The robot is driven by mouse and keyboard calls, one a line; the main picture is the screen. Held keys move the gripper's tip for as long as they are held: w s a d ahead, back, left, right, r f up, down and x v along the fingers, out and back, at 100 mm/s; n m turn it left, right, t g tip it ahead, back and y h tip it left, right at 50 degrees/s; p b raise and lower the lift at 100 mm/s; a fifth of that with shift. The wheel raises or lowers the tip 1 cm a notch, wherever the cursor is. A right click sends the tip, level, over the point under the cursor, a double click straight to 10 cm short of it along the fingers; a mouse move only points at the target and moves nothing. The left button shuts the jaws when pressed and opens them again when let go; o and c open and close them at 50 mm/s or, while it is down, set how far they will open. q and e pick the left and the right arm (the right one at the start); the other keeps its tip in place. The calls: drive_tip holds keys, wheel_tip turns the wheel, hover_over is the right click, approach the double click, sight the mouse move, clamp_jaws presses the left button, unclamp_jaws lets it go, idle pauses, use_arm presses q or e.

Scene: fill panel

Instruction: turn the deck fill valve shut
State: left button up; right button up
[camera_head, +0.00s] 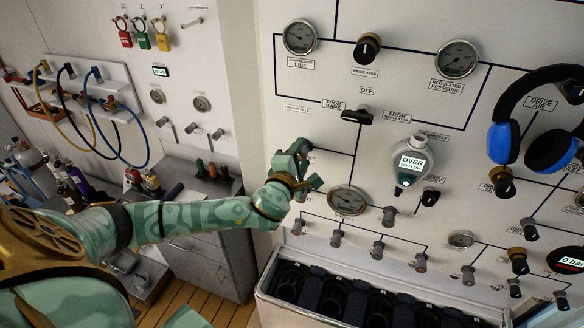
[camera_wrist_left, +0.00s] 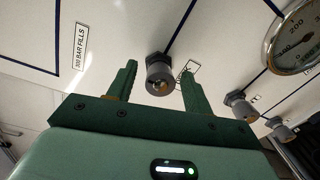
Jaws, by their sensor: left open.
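My left gripper (camera_head: 305,165) is raised in front of the white panel, left of a round gauge (camera_head: 347,200). In the left wrist view its two green fingers (camera_wrist_left: 162,80) stand apart, open. A grey valve knob (camera_wrist_left: 160,76) sits on the panel between and beyond the fingertips, and I see no finger touching it. I cannot read a label naming the deck fill valve. My right gripper is not in view.
More grey knobs (camera_head: 336,238) run in a row below the gauge. A dark-slotted trough (camera_head: 345,285) juts out under them. A grey unit with an OVER display (camera_head: 411,162) and blue-black ear defenders (camera_head: 502,141) hang to the right. A grey cabinet (camera_head: 215,250) stands lower left.

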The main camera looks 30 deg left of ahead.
use_arm(q)
drive_tip(key=b+v, duration=0.2)
drive_tip(key=v, duration=1.3)
drive_tip(key=shift+s+b, duration=0.25)
drive_tip(key=shift+b, duration=0.05)
drive_tip(key=shift+d, duration=0.1)
